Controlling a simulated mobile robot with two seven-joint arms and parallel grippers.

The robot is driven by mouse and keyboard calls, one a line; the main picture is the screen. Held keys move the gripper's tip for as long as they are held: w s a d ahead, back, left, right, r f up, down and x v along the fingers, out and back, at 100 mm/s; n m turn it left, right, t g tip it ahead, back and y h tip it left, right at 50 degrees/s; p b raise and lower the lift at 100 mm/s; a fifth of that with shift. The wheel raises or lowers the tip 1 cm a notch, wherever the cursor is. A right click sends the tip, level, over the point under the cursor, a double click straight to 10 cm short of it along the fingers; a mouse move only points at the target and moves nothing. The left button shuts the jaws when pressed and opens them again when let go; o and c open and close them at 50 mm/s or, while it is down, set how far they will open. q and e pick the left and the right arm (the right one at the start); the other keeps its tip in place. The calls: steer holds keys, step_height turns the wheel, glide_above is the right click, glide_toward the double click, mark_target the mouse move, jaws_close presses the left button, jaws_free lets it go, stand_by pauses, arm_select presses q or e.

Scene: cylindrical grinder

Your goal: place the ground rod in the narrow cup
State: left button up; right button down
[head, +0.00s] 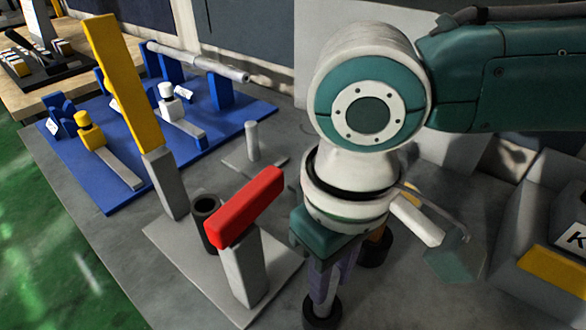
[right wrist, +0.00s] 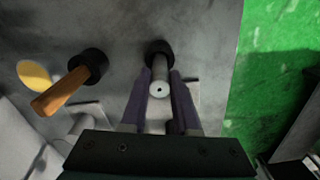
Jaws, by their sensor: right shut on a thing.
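My right gripper (head: 325,290) points down at the front of the bench. It is shut on the ground rod, a pale grey cylinder (right wrist: 159,86) with a small centre hole in its near end, between the purple fingers in the right wrist view. A narrow black cup (head: 322,315) stands right under the fingertips; it also shows in the right wrist view (right wrist: 158,48). The rod's far end lines up with this cup's mouth and appears to be in it, but its depth is hidden. My left gripper is not in view.
A second black cup (right wrist: 92,64) holds an orange-brown handle beside the first. Another dark cup (head: 206,207) stands behind the red-topped grey post (head: 245,210). A blue fixture plate (head: 108,185) lies at the back left, past a tall yellow bar (head: 120,85).

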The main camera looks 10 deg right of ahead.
steer(key=c, duration=1.1)
jaws_free()
steer(key=shift+f, duration=0.15)
steer(key=o, duration=0.4)
steer(key=shift+o, duration=0.2)
step_height(320, 180, up, 12)
steer(key=p, duration=0.2)
steer(key=s+a+f+n+t+y, duration=0.1)
steer(key=s+a+f+t+y, duration=0.1)
steer(key=s+a+y, duration=0.45)
steer(key=s+d+f+m+h, duration=0.2)
steer(key=d+h, duration=0.1)
steer(key=d, duration=0.5)
steer(key=s+d+f+m+t+h, duration=0.1)
steer(key=s+d+f+m+h, duration=0.1)
steer(key=d, duration=0.5)
steer(key=shift+s+d+f+t+h, duration=0.3)
steer(key=shift+s+d+f+h, duration=0.15)
steer(key=shift+s+h, duration=0.25)
